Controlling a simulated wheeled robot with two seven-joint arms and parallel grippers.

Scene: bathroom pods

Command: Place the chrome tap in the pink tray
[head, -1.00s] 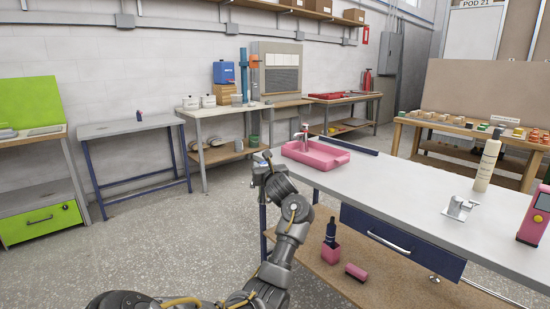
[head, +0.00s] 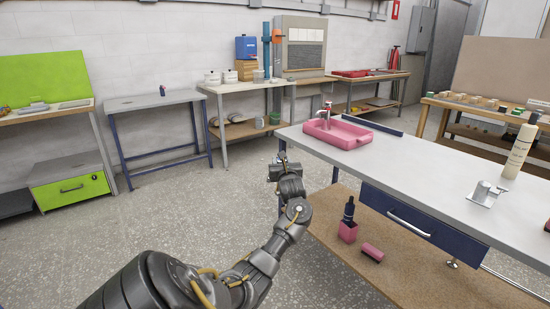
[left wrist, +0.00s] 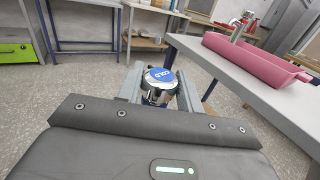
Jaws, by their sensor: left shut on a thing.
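My left gripper (head: 284,163) is shut on a chrome tap with a round blue cap marked COLD (left wrist: 160,79), seen between the fingers in the left wrist view. In the head view the held tap is small and mostly hidden by the gripper. The gripper is off the left end of the white workbench, short of the pink tray (head: 349,139), and apart from it. The tray lies at the bench's far left end and also shows in the left wrist view (left wrist: 262,66). Another chrome tap (head: 327,113) with a reddish top stands upright in it. My right gripper is out of view.
The white workbench (head: 420,175) also bears a chrome fitting (head: 486,194) and a cream bottle (head: 520,150). A dark dropper bottle in a pink holder (head: 348,230) and a pink block (head: 372,252) lie on its lower shelf. Open floor lies left of the bench.

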